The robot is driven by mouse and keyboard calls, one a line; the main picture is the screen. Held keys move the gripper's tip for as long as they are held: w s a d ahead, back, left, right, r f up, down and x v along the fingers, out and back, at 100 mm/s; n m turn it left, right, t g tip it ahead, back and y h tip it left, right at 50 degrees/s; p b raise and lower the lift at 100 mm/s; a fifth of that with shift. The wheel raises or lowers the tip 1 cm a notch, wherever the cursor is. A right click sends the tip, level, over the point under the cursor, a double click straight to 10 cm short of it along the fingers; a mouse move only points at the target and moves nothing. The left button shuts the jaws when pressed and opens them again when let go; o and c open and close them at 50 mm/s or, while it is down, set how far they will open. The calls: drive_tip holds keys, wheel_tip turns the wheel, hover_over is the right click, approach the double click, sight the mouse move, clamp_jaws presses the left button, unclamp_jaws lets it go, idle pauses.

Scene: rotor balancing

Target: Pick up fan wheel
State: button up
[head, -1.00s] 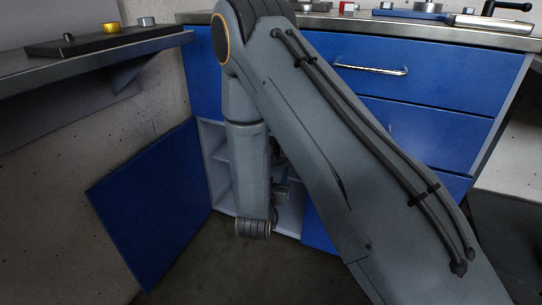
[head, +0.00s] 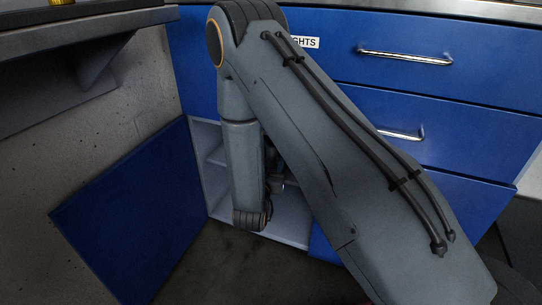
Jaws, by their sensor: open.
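I cannot make out a fan wheel in the head view. The open cabinet (head: 290,222) has pale shelves inside, and my arm covers much of its opening. My arm's lower link hangs down in front of the cabinet. Small dark and grey parts show just right of that link, but I cannot tell what they are. My gripper's fingers are hidden behind my own arm.
The blue cabinet door (head: 130,215) stands swung open on the left. Blue drawers with metal handles (head: 405,57) are shut on the right, one with a partly hidden label (head: 305,42). A grey shelf (head: 100,30) juts out at upper left. Some dark floor (head: 215,270) is bare.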

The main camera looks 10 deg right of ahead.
sight(271, 148)
drive_tip(key=b+x, duration=0.1)
drive_tip(key=x, duration=0.2)
drive_tip(key=b+x, duration=0.1)
drive_tip(key=x, duration=0.1)
drive_tip(key=shift+w+a+r+b, duration=0.1)
drive_tip(key=shift+w+a+b, duration=0.05)
drive_tip(key=shift+a+b, duration=0.2)
drive_tip(key=shift+c, duration=0.2)
clamp_jaws()
